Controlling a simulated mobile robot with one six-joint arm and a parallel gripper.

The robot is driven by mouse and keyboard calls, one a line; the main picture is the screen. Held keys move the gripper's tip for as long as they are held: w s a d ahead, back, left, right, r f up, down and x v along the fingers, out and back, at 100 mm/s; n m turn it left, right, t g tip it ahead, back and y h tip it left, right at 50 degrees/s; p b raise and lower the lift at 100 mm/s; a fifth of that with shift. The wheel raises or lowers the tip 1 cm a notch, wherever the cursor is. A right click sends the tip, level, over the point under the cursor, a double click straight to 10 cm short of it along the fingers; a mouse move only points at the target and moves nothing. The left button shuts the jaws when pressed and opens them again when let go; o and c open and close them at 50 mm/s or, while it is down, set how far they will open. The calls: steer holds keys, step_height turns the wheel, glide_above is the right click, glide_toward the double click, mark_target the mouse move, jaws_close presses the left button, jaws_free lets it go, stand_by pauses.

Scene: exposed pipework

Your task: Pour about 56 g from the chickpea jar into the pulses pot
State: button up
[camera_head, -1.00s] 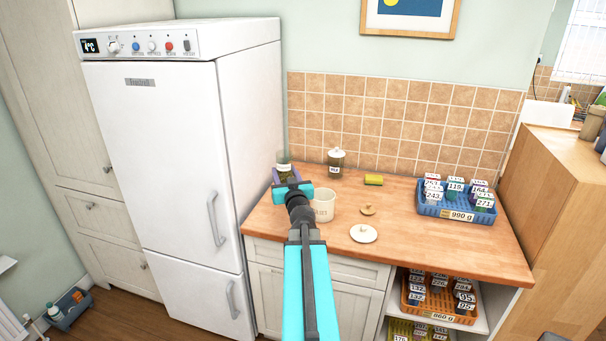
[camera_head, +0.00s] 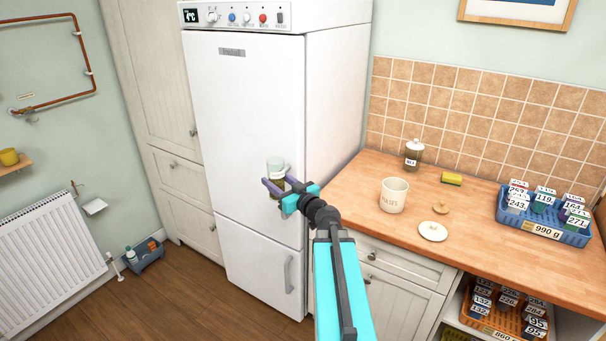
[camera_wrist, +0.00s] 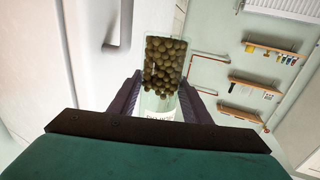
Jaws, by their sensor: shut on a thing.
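My gripper (camera_head: 276,187) is shut on a clear jar (camera_head: 276,168) and holds it in front of the white fridge door, left of the counter. In the wrist view the jar (camera_wrist: 160,100) stands between the two fingers, with round brownish chickpeas (camera_wrist: 165,62) inside and a white label partly hidden by the gripper. The pulses pot (camera_head: 394,196), a cream mug-like pot with lettering, stands open on the wooden counter, to the right of my gripper and apart from it.
A white lid (camera_head: 433,232) and a small wooden lid (camera_head: 441,208) lie near the pot. A lidded jar (camera_head: 413,153), a yellow sponge (camera_head: 452,178) and a blue crate of labelled weights (camera_head: 541,229) are also on the counter. The fridge (camera_head: 252,130) is close behind the held jar.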

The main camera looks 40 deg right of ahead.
steer(key=s+a+f+n+g+y+b, duration=0.1)
steer(key=a+y, duration=0.4)
steer(key=a, duration=0.7)
steer(key=s+a+f+n+g+y+b, duration=0.1)
steer(key=a+f+n+g+y, duration=0.3)
steer(key=a, duration=0.7)
steer(key=s+a+f+n+g+y+b, duration=0.1)
steer(key=a+f+n+y, duration=0.5)
steer(key=a, duration=0.6)
steer(key=shift+s+a+g+b, duration=0.25)
steer(key=shift+a+g+b, duration=0.1)
steer(key=shift+g+b, duration=0.35)
